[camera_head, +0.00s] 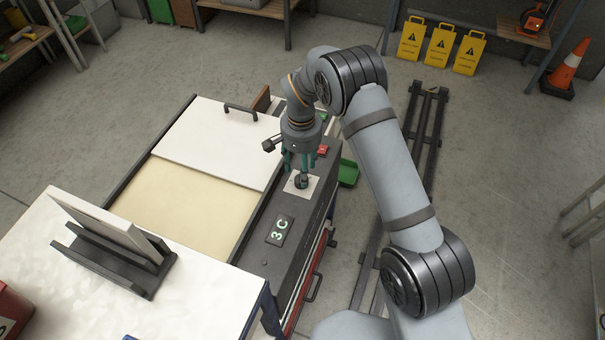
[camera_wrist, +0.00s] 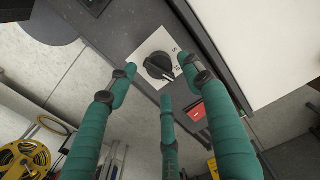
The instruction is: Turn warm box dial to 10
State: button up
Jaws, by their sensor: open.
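The warm box (camera_head: 255,262) has a dark control panel. Its black dial (camera_head: 301,181) sits on a white plate on that panel. In the wrist view the dial (camera_wrist: 158,66) shows a ridged knob, with small numbers at the plate's right side; its exact setting is too small to tell. A display (camera_head: 280,230) on the panel reads 3C. My gripper (camera_head: 300,164) points down just above the dial. Its green fingers are open and spread around the knob in the wrist view (camera_wrist: 158,78), with no clear contact.
A red button (camera_head: 322,149) sits on the panel beyond the dial; it also shows in the wrist view (camera_wrist: 196,112). A white sliding lid (camera_head: 215,140) with a handle covers part of the box. A green tray (camera_head: 348,173) is right of the box. A tablet-like panel stands on the white table (camera_head: 195,302).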

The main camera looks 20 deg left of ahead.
jog(key=shift+f+p, duration=0.3)
jog(key=shift+f, duration=1.75)
jog(key=shift+c, duration=0.3)
jog(key=shift+r, duration=0.1)
jog(key=c, duration=1.1)
jog(key=shift+o, duration=0.2)
jog(key=o, duration=1.1)
notch_tip(320, 180, up, 12)
jog(key=shift+c, duration=0.3)
